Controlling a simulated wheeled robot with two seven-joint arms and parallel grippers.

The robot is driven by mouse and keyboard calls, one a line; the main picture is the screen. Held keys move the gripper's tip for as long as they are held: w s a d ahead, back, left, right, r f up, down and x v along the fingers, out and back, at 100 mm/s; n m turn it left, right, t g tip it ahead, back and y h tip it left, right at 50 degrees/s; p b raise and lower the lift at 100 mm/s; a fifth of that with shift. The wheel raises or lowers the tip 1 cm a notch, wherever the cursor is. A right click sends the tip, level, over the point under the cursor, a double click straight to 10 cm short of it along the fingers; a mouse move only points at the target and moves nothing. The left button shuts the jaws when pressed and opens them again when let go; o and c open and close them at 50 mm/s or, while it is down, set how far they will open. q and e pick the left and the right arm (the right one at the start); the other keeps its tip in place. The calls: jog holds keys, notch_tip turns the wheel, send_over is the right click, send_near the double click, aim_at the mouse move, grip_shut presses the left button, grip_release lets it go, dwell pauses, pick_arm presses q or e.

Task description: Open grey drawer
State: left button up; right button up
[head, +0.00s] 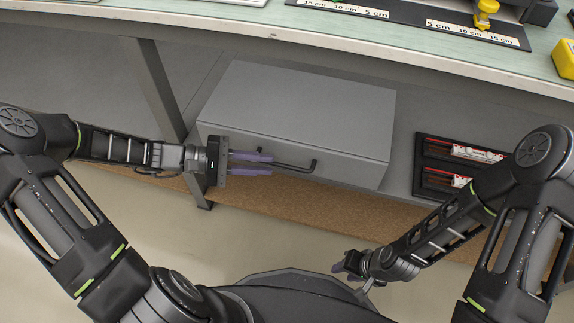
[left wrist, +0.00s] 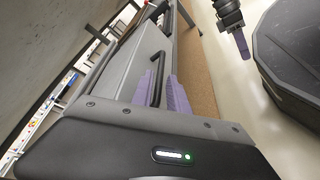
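The grey drawer (head: 300,100) is a flat box under the bench, with its front facing me and looking closed. A dark bar handle (head: 295,166) sits on its front; it also shows in the left wrist view (left wrist: 156,75). My left gripper (head: 271,164) is at the handle's left end, its purple fingers apart. In the left wrist view (left wrist: 160,88) the handle appears between the fingers, with a gap visible; I cannot tell whether either finger touches it. My right gripper (head: 341,267) is low, away from the drawer; its finger opening is unclear.
The bench top (head: 380,45) overhangs the drawer. A metal leg (head: 152,85) stands left of it. A black rack (head: 450,165) with red and white items lies to the right. Brown board (head: 300,205) edges the lower shelf; the floor in front is clear.

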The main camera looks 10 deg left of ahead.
aim_at(279, 166)
pick_arm(q)
jog(key=b+x, duration=0.1)
jog(key=x, duration=0.4)
jog(key=shift+d+f+b, duration=0.1)
jog(key=shift+f+b, duration=0.1)
jog(key=shift+b, duration=0.1)
jog(key=shift+w+d, duration=0.15)
jog(key=shift+d, duration=0.35)
grip_shut()
dwell(0.7)
